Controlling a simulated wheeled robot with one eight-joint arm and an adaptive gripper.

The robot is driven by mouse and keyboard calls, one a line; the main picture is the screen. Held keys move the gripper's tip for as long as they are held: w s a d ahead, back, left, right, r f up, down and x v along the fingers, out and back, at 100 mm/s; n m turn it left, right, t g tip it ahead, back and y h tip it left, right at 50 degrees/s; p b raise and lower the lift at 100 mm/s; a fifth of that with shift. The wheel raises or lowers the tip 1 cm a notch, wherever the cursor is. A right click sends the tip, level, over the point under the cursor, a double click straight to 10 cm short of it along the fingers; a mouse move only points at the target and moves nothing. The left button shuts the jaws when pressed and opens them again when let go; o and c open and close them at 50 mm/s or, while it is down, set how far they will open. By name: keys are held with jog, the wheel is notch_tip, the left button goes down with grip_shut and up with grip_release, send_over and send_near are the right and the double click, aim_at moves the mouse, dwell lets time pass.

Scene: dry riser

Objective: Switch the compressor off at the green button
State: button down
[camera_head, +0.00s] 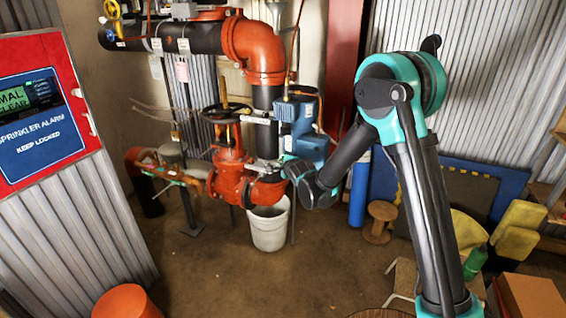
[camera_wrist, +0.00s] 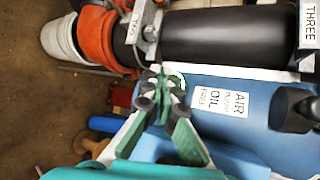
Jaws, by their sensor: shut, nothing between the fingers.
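The compressor (camera_head: 308,148) is a blue unit beside the red pipework in the head view. In the wrist view its blue casing (camera_wrist: 245,112) carries a white label reading "AIR PUMP OIL FREE". My gripper (camera_wrist: 162,88) is shut and empty, its dark fingertips together over the casing's edge, left of the label. A small white arc shows just beyond the fingertips. I cannot tell whether the fingertips touch anything. I cannot make out the green button; the fingertips may cover it. In the head view my arm reaches in from the right and its end is at the compressor.
A red valve (camera_head: 230,165) with a handwheel stands left of the compressor, above a white bucket (camera_head: 269,232). A red sprinkler alarm box (camera_head: 40,108) is at far left. A blue cylinder (camera_head: 359,190) stands to the right. The floor in front is mostly clear.

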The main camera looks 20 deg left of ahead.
jog(key=shift+w, duration=0.1)
dwell(0.5)
jog(key=shift+w, duration=0.35)
jog(key=shift+s, duration=0.45)
jog(key=s, duration=0.6)
jog(key=shift+a, duration=0.2)
dwell(0.4)
